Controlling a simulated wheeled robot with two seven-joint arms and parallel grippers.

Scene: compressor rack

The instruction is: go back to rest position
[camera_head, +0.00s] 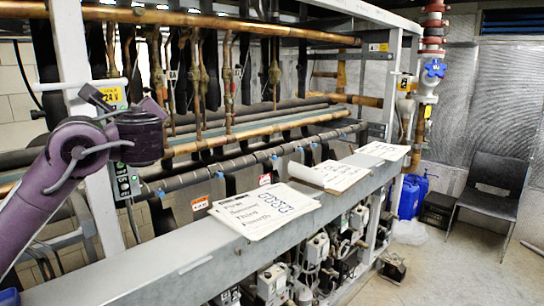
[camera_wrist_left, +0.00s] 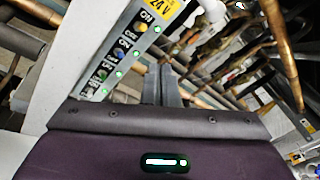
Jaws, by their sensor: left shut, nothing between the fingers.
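My left gripper (camera_wrist_left: 162,84) shows in the left wrist view with its two grey fingers together and nothing between them. Just left of the fingers is a switch panel (camera_wrist_left: 122,52) with ON and OFF marks and green lights. How far the fingers are from the panel I cannot tell. In the head view my purple left arm comes in from the left, its wrist in front of the white post (camera_head: 72,45) and partly hiding the panel (camera_head: 125,182). A yellow 24 V label (camera_head: 112,96) shows above it. My right gripper is not in view.
Copper pipes (camera_head: 215,20) and dark insulated pipes run across the rack. Papers (camera_head: 262,210) and an open booklet (camera_head: 330,176) lie on the grey beam (camera_head: 165,262). A black chair (camera_head: 490,188) and blue containers (camera_head: 410,198) stand at the right. Floor is clear at lower right.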

